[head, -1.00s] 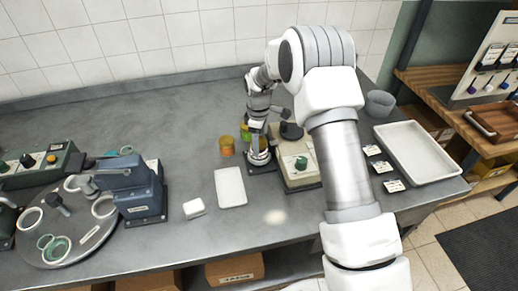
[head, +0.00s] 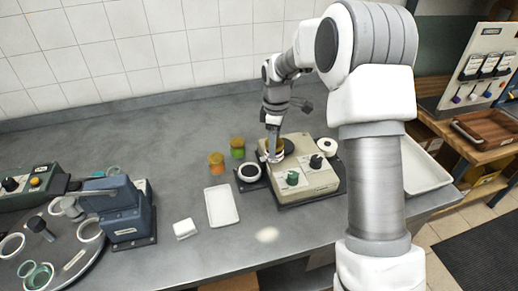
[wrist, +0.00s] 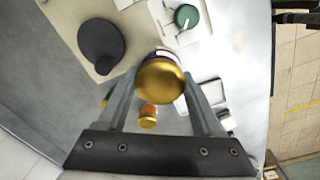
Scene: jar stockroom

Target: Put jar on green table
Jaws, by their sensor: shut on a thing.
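My gripper (head: 274,156) is shut on a jar with a gold lid (wrist: 160,80), seen between the fingers in the wrist view. In the head view the gripper hides most of it, by the left side of the beige device. Two other jars stand on the grey counter left of the gripper: an orange one (head: 216,165) and a green one with an orange lid (head: 237,149). I see no green table in these views.
The beige device (head: 312,183) has a green knob and a black disc. A black base with a white-rimmed ring (head: 249,172) sits just left of it. A white tray (head: 221,205), a small white block (head: 185,228) and a blue machine (head: 125,215) lie further left. The back counter is clear.

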